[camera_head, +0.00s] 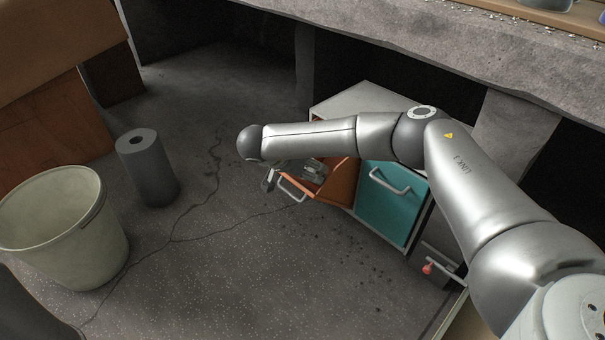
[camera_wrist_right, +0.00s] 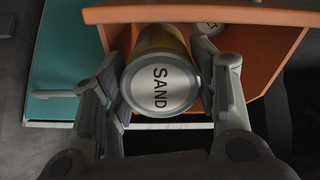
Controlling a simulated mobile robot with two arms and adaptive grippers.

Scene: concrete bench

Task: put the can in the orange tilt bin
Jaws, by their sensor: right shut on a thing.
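The can (camera_wrist_right: 160,88), with a pale lid lettered SAND and a yellowish side, is between the fingers of my right gripper (camera_wrist_right: 158,70) in the right wrist view. The gripper is shut on it. The orange tilt bin (camera_wrist_right: 270,50) is tipped open around and behind the can in that view. In the head view the orange bin (camera_head: 340,184) is partly covered by my right arm, and the right gripper (camera_head: 290,172) is at its opening. The can cannot be made out there. My left gripper is not in view.
A teal bin (camera_head: 387,205) is beside the orange one in a grey cabinet. A round pale thing (camera_wrist_right: 208,28) shows inside the orange bin. A pale bucket (camera_head: 65,225) and a dark roll (camera_head: 148,170) stand on the left floor. A concrete bench (camera_head: 460,50) runs above.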

